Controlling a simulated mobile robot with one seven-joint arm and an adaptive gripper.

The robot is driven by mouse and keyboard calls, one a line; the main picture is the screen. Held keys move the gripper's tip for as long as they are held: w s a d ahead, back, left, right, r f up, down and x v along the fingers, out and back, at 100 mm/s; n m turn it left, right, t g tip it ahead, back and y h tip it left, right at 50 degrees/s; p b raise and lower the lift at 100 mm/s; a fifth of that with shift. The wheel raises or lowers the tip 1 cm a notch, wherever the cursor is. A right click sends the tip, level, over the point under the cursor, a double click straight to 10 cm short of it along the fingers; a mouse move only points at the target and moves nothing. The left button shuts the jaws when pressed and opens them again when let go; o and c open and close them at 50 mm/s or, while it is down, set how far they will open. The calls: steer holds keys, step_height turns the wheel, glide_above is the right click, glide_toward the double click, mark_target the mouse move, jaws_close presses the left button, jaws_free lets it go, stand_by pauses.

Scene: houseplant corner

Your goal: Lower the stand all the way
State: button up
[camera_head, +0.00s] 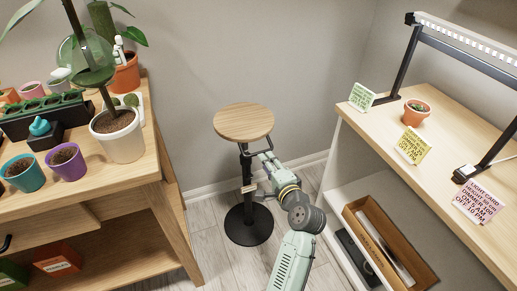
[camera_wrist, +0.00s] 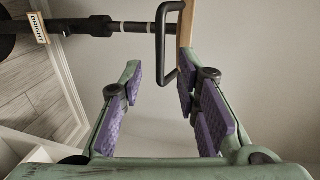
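The stand (camera_head: 243,122) has a round wooden top, a dark pole and a round black base (camera_head: 249,224) on the floor. Its top is raised well above the base. In the wrist view the stand lies sideways, with the wooden top's edge (camera_wrist: 186,22) at upper right. A black loop handle (camera_wrist: 159,55) sits beside the pole, close under the top. My gripper (camera_wrist: 158,75) is open, its purple-padded fingers spread, with the handle's end in line with the gap between them. It does not grip the handle. In the head view my gripper (camera_head: 267,163) is just right of the pole, below the top.
A wooden plant bench (camera_head: 157,165) with pots stands at left. A shelf unit (camera_head: 420,165) with cards, a small plant and a lamp (camera_head: 403,62) stands at right. A small wooden tag (camera_wrist: 38,27) is on the pole. The wall is close behind the stand.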

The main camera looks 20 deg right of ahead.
mark_target(259, 153)
steer(key=p+x, duration=0.1)
steer(key=x, duration=0.6)
steer(key=shift+w, duration=0.2)
steer(key=shift+c, duration=0.5)
jaws_close()
steer(key=shift+f, duration=0.1)
